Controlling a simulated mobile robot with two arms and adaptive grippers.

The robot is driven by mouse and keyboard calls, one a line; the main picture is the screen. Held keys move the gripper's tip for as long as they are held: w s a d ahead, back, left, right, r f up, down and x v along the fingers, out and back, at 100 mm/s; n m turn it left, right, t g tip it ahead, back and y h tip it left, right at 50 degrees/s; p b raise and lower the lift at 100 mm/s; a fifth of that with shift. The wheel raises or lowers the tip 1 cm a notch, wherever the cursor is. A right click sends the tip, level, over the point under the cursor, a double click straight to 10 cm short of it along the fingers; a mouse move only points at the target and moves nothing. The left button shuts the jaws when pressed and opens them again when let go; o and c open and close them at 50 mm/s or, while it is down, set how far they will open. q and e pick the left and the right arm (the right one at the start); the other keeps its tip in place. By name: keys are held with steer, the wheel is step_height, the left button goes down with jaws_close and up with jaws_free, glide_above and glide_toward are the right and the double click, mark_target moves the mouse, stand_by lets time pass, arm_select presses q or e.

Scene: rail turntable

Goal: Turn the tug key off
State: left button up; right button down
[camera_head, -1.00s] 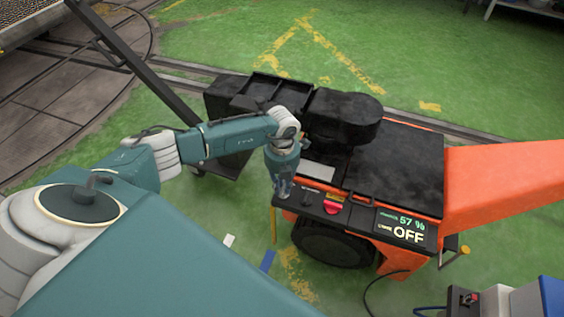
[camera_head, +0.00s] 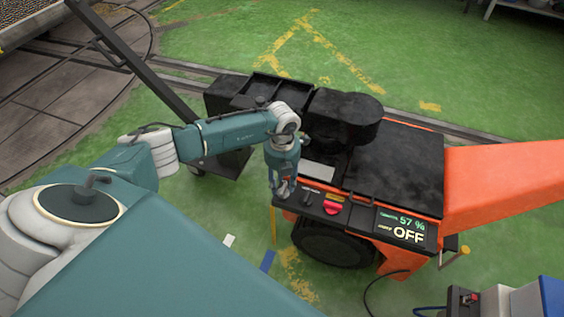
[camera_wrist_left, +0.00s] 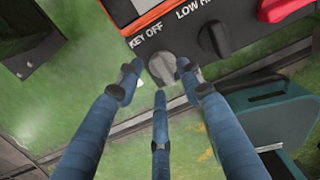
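The orange and black tug (camera_head: 400,165) stands in the middle of the head view. Its panel display (camera_head: 402,228) reads 57 % and OFF. The grey key knob (camera_wrist_left: 160,69) shows in the wrist view at the panel's edge, beside the printed words KEY OFF. My left gripper (camera_head: 284,190) is over the panel's left end in the head view and hides the knob there. In the wrist view its three blue fingers (camera_wrist_left: 158,82) are spread around the knob, with gaps at the two sides. My right gripper is not in view.
A second, black knob (camera_wrist_left: 214,39) sits close beside the key, and a red control (camera_head: 332,208) lies further right on the panel. A dark handle bar (camera_head: 135,65) rises behind my left arm. A blue and grey unit (camera_head: 510,300) stands at bottom right. Green floor is clear beyond the tug.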

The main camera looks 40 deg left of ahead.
arm_select(q)
step_height(320, 180, up, 11)
steer(key=shift+f, duration=0.15)
stand_by(0.5)
